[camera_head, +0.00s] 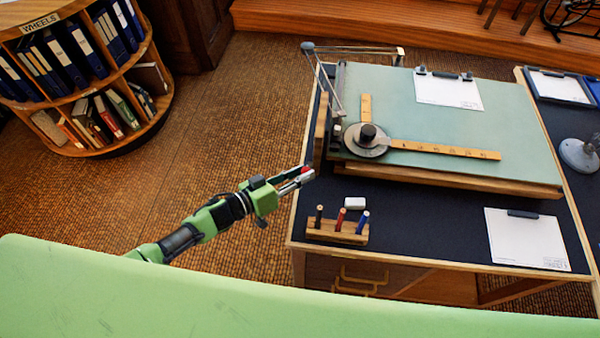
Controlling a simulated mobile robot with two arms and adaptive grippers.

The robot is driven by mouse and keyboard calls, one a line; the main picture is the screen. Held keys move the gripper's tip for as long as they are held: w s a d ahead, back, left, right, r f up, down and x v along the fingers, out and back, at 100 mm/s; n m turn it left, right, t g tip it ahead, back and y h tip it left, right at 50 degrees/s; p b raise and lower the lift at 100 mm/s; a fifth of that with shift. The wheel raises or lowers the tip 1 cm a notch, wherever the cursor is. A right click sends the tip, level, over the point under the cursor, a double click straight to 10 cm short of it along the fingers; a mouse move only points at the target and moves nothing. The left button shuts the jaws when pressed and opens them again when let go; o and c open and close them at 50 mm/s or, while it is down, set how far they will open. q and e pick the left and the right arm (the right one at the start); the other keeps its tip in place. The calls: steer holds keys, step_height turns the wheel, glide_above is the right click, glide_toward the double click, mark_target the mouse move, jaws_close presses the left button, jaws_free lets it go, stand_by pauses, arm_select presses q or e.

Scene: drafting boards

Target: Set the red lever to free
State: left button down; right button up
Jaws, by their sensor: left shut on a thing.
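My left gripper (297,179) reaches in from the left to the left edge of the drafting desk. It is shut on a small red thing, the red lever (305,169), of which only a bit shows between and above the fingertips. The lever's setting marks and its mount are too small or hidden to read. The lever is beside the left side of the green drafting board (470,125), which lies tilted on the desk. My right gripper is not in view.
A drafting arm with a round head (367,138) and wooden rulers lies on the board. A wooden pen block (337,231), a white eraser (354,203) and a clipboard (526,238) are on the dark desktop (425,225). A bookshelf (75,75) stands at upper left; carpet between is clear.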

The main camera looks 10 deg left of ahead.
arm_select(q)
steer(key=shift+w+d+r, duration=0.15)
steer(key=shift+w+r, duration=0.35)
steer(key=shift+r, duration=0.2)
steer(key=shift+w+d+r, duration=0.1)
steer(key=shift+w+r, duration=0.4)
steer(key=shift+r, duration=0.15)
steer(key=shift+w+p, duration=0.1)
steer(key=shift+p, duration=0.2)
steer(key=c, duration=1.8)
jaws_free()
steer(key=shift+d, duration=0.1)
steer(key=shift+o, duration=0.2)
steer(key=shift+d+f, duration=0.1)
steer(key=shift+f, duration=0.15)
steer(key=shift+a+f, duration=0.2)
steer(key=shift+a, duration=0.05)
steer(key=v, duration=1.2)
steer(key=shift+d, duration=0.1)
